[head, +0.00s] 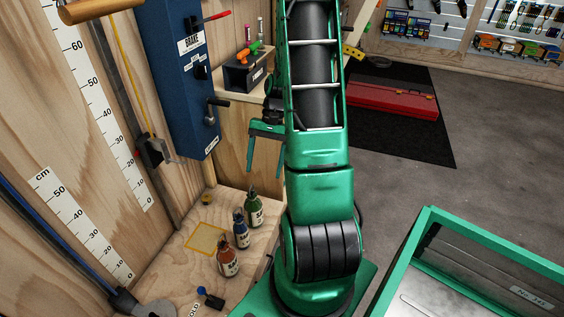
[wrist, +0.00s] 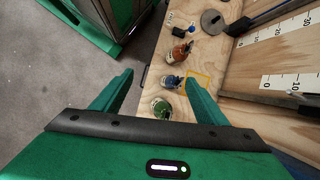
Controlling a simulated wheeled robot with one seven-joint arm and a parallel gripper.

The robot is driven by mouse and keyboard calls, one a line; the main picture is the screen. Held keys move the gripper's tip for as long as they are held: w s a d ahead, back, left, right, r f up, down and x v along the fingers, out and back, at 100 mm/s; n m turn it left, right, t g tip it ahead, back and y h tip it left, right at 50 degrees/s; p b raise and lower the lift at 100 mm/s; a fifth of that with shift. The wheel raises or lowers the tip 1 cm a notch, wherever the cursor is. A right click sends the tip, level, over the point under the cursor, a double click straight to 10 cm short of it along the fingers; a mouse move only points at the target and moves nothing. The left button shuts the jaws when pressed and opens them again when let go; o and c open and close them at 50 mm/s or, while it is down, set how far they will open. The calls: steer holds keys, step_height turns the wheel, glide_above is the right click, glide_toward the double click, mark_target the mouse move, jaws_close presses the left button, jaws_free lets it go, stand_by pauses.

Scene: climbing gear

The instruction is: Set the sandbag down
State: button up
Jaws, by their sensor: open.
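I cannot read which label says sand. A yellow outlined square (head: 205,238) on the ledge beside them is empty. My gripper (head: 265,171) is open and empty, above the ledge with its fingers pointing down.
A blue brake box (head: 180,80) with levers hangs on the wall behind the ledge. A dark box (head: 246,72) with coloured handles sits on a higher shelf. A green-framed case (head: 435,220) stands at the right. A red toolbox (head: 392,101) lies on a black mat.

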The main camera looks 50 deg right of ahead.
steer(key=s+a+r+n+h, duration=0.2)
steer(key=s+a+r, duration=0.1)
steer(key=r, duration=0.4)
steer(key=s+a+r+n+h, duration=0.1)
steer(key=s+a+r, duration=0.25)
steer(key=r, duration=0.25)
steer(key=s+a+r+n+t+h, duration=0.1)
steer(key=s+a+r, duration=0.3)
steer(key=s, duration=0.6)
steer(key=shift+s+a+r+n+h, duration=0.3)
steer(key=shift+r+n, duration=0.3)
steer(key=shift+n, duration=0.2)
steer(key=shift+w+d+f, duration=0.1)
steer(key=shift+w+f, duration=0.15)
steer(key=shift+w, duration=0.4)
